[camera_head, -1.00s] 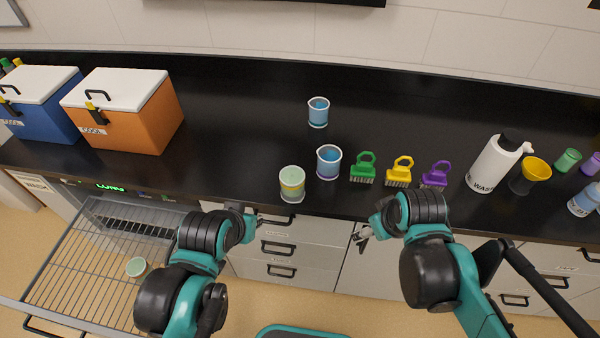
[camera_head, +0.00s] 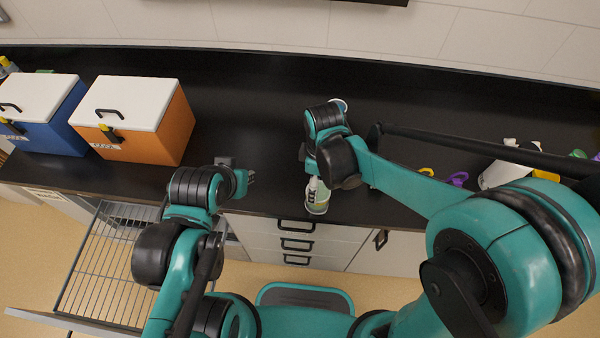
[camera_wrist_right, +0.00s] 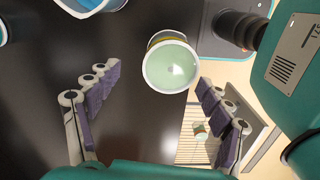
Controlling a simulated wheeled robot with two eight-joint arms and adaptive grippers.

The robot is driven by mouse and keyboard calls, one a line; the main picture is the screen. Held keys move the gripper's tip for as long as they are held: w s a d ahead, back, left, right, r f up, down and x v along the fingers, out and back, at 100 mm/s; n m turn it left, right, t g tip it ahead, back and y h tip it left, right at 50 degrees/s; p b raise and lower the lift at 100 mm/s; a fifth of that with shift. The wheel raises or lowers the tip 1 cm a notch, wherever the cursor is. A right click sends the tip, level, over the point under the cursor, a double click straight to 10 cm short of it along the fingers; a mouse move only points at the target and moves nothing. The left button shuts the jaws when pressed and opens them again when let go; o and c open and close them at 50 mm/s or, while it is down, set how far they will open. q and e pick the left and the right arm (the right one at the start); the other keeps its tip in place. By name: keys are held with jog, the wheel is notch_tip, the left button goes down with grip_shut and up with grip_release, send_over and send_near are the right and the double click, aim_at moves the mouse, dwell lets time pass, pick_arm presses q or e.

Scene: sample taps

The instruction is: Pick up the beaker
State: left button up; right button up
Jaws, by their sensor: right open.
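A beaker with pale green contents (camera_head: 317,198) stands near the front edge of the counter, partly hidden by my right gripper (camera_head: 312,180) in the head view. In the right wrist view the same beaker (camera_wrist_right: 170,66) is upright just beyond my right gripper's fingertips (camera_wrist_right: 158,85). Those fingers are spread wide, with nothing between them. A blue beaker (camera_wrist_right: 92,5) shows at the top left of that view. Another blue beaker's rim (camera_head: 340,103) peeks out behind my right arm. My left gripper (camera_head: 246,177) hovers left of the green beaker, apart from it; its opening is unclear.
A blue box (camera_head: 45,125) and an orange box (camera_head: 165,135) with white lids stand at the counter's left. A pulled-out wire rack (camera_head: 110,260) is below the front edge. A white bottle (camera_head: 497,175) is at right. The counter's middle left is clear.

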jog(key=shift+s+d, duration=0.1)
jog(key=shift+s, duration=0.1)
jog(key=f, duration=0.2)
jog(key=f+b, duration=0.1)
jog(key=f, duration=0.1)
jog(key=s+f+b, duration=0.1)
jog(key=f, duration=0.1)
jog(key=shift+d+f, duration=0.25)
jog(key=shift+f+b, duration=0.4)
jog(key=shift+f, duration=0.1)
jog(key=c, duration=1.2)
jog(key=shift+r, duration=0.1)
